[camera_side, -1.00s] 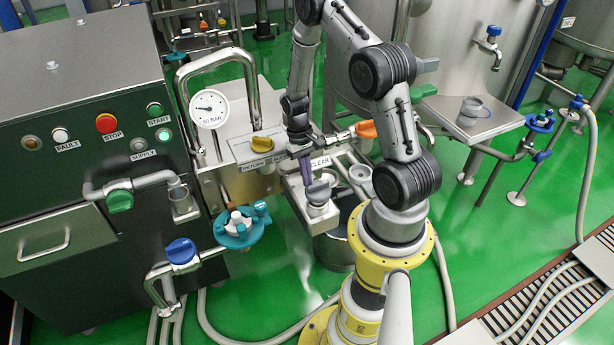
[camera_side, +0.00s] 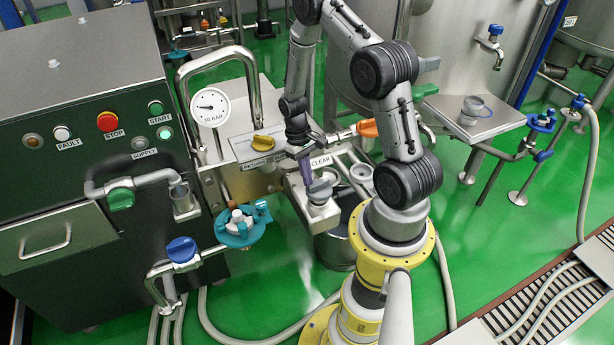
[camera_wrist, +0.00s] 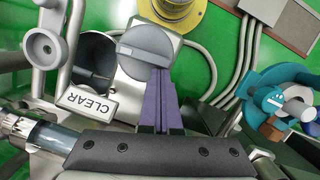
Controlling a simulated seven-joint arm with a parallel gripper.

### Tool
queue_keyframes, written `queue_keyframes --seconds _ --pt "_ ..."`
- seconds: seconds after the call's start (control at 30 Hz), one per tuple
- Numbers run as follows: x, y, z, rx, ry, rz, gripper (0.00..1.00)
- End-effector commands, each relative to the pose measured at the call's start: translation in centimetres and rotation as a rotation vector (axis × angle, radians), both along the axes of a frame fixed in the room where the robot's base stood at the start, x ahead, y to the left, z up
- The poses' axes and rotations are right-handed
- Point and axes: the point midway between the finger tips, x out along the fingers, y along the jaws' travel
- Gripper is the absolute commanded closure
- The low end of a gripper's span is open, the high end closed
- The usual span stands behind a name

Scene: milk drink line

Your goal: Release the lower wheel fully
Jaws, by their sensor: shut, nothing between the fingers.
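No wheel is marked as the lower one. A grey round knob with a raised bar across its face (camera_side: 319,190) stands on a pale block in front of the CLEAR label; it is large in the wrist view (camera_wrist: 148,52). A yellow knob (camera_side: 263,143) sits higher, to its left. My gripper (camera_side: 305,178) points down just above the grey knob. Its purple fingers are together and empty. In the wrist view the fingertips (camera_wrist: 160,72) overlap the knob's near edge; I cannot tell whether they touch it.
A CLEAR label (camera_wrist: 87,103) and an open metal cup (camera_wrist: 97,55) are beside the knob. A teal fitting (camera_side: 239,227) and a blue-handled valve (camera_side: 181,250) stand at left. An orange handle (camera_side: 367,128) is close behind my gripper.

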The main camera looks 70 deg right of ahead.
Motion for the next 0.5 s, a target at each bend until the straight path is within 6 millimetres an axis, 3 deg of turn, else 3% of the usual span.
queue_keyframes --seconds 0.5 --pt "-0.30 0.34 -0.09 0.005 0.007 0.042 1.00"
